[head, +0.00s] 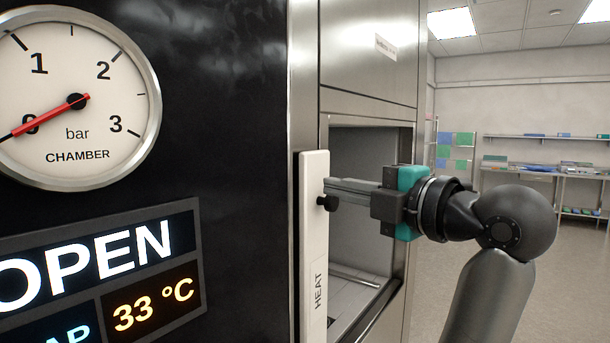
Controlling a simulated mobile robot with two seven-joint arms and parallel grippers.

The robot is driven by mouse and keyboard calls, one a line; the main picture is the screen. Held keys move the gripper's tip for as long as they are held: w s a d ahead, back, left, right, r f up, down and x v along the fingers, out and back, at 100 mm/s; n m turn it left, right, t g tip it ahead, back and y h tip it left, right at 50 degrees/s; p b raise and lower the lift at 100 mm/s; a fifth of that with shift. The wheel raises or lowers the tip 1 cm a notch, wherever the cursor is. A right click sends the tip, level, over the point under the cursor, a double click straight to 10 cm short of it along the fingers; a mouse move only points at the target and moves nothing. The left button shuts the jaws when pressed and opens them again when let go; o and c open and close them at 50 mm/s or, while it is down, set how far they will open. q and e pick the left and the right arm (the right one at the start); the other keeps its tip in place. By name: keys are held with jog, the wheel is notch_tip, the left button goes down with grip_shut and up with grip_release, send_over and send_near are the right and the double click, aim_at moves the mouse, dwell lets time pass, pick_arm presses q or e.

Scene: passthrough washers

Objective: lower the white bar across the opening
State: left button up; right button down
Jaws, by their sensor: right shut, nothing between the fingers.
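The white bar (314,245) stands upright along the left edge of the chamber opening (358,150). It is marked HEAT near its lower end, and its bottom runs out of the picture. A small black knob (327,203) shows at its right edge. My right gripper (334,186) reaches in from the right across the opening, its fingers pointing left. The fingers are shut and empty, with their tips at the bar's right edge just above the knob. I cannot tell whether they touch the bar. My left gripper is not in view.
A dark panel on the left carries a pressure gauge (75,100) near 0 bar and a display (100,270) reading OPEN and 33 °C. A steel frame surrounds the opening. Shelves and a steel table (545,172) stand far back right, with clear floor before them.

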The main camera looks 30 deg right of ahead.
aim_at(306, 176)
jog(key=shift+w, duration=0.1)
jog(key=w, duration=0.3)
jog(key=w+a+p, duration=0.1)
jog(key=w, duration=0.5)
jog(key=shift+w+a+p, duration=0.25)
jog(key=shift+a+p, duration=0.05)
jog(key=shift+p, duration=0.1)
jog(key=d, duration=0.1)
jog(key=w+d, duration=0.1)
jog(key=d, duration=0.1)
jog(key=shift+w+p, duration=0.2)
jog(key=shift+p, duration=0.2)
jog(key=shift+w+d, duration=0.2)
jog(key=shift+d, duration=0.2)
jog(key=shift+d, duration=0.1)
